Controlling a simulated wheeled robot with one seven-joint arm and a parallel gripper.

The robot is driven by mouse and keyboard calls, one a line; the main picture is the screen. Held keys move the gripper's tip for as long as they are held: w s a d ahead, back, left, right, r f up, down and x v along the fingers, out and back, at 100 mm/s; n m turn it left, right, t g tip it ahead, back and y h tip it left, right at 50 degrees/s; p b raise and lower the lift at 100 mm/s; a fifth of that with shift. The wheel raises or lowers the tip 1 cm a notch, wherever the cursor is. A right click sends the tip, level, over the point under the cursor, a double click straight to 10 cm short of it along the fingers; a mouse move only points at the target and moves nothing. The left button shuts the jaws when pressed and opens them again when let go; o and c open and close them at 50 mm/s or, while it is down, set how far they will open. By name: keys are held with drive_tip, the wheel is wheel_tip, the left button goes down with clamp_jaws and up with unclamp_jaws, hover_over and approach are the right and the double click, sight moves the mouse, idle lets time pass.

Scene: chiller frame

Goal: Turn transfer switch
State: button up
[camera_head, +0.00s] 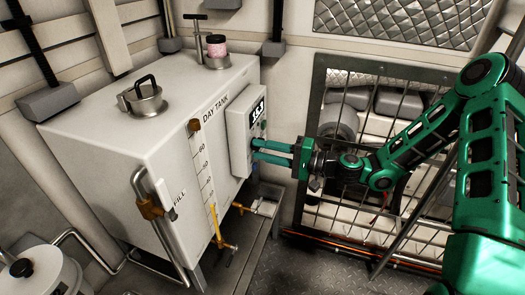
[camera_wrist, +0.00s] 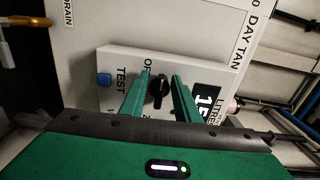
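The transfer switch is a black rotary knob (camera_wrist: 158,92) on the light grey control box (camera_head: 238,135) fixed to the day tank's side. In the wrist view the knob lies between the two green fingers of my gripper (camera_wrist: 162,77). The fingers are apart, with a narrow gap showing on each side of the knob; I cannot tell how deep they reach around it. "OF…" is printed above the knob, partly hidden, and "TEST" to its left. In the head view my gripper (camera_head: 253,151) reaches the box from the right, and the knob is hidden.
A lit display (camera_wrist: 208,105) and a blue button (camera_wrist: 104,79) flank the knob. The white day tank (camera_head: 120,130) has a sight gauge and a yellow valve (camera_head: 220,240) below. A metal mesh guard (camera_head: 350,200) stands behind my arm.

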drive_tip(key=v, duration=1)
drive_tip(key=shift+d, duration=0.4)
drive_tip(key=shift+s, duration=0.1)
drive_tip(key=s+d+f+n+g+h, duration=0.4)
drive_tip(key=s+d+f+g+h, duration=0.25)
drive_tip(key=s+d+h, duration=0.35)
drive_tip(key=s+d+r+m+h, duration=0.3)
drive_tip(key=s+d+r, duration=0.4)
drive_tip(key=s+d, duration=0.3)
drive_tip(key=s+d+r+m+h, duration=0.3)
drive_tip(key=s+d+r, duration=0.3)
drive_tip(key=s+d, duration=0.3)
drive_tip(key=shift+s+d+r+m+h, duration=0.3)
drive_tip(key=shift+s+d+r+h, duration=0.1)
drive_tip(key=shift+s, duration=0.4)
